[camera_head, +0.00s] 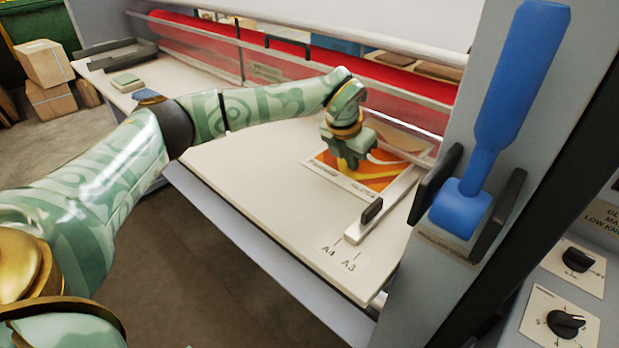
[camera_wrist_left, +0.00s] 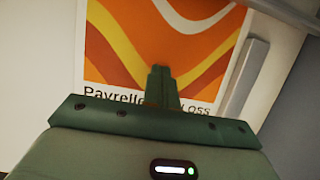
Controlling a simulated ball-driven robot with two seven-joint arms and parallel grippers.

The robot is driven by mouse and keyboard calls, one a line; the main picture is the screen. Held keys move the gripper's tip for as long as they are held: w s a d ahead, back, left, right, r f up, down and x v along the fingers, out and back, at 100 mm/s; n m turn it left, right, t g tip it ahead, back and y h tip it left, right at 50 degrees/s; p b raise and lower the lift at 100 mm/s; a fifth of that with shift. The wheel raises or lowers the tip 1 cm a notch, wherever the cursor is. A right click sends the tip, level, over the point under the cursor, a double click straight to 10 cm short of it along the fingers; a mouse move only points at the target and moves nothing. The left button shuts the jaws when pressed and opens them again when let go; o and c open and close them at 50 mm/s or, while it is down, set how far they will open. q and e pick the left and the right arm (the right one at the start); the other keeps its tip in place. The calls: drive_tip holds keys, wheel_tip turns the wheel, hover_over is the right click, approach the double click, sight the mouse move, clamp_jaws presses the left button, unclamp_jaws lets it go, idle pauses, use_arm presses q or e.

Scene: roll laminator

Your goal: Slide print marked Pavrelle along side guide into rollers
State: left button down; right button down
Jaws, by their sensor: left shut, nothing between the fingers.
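The print (camera_head: 379,184), with orange, yellow and white waves and a white border, lies flat on the feed table. Its word "Pavrelle" shows in the left wrist view (camera_wrist_left: 105,95), partly covered by my gripper. The pale side guide (camera_head: 395,202) runs along its right side; in the left wrist view the guide (camera_wrist_left: 242,78) looks close to the print's right edge. My left gripper (camera_head: 352,163) is shut and empty, fingers down over the print's near part; I cannot tell if they touch it. The red roller (camera_head: 200,43) lies behind a clear guard. My right gripper is out of view.
The cream feed table (camera_head: 250,170) is clear left of the print. A blue lever (camera_head: 520,75) stands on the grey right housing, with black knobs (camera_head: 566,323) below it. A small stack (camera_head: 126,82) and a dark tray (camera_head: 120,55) sit at the far left.

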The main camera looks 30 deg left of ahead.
sight(361, 164)
use_arm(q)
drive_tip(key=shift+f, duration=0.15)
drive_tip(key=shift+w+d+b, duration=0.2)
drive_tip(key=shift+w+b, duration=0.1)
drive_tip(key=shift+w, duration=0.6)
drive_tip(key=shift+w+d+b, duration=0.2)
drive_tip(key=shift+w+b, duration=0.05)
drive_tip(key=shift+w, duration=0.6)
drive_tip(key=shift+w+d, duration=0.1)
drive_tip(key=shift+d, duration=0.05)
drive_tip(key=shift+r+p, duration=1.05)
drive_tip(key=shift+r, duration=0.05)
drive_tip(key=shift+w, duration=0.1)
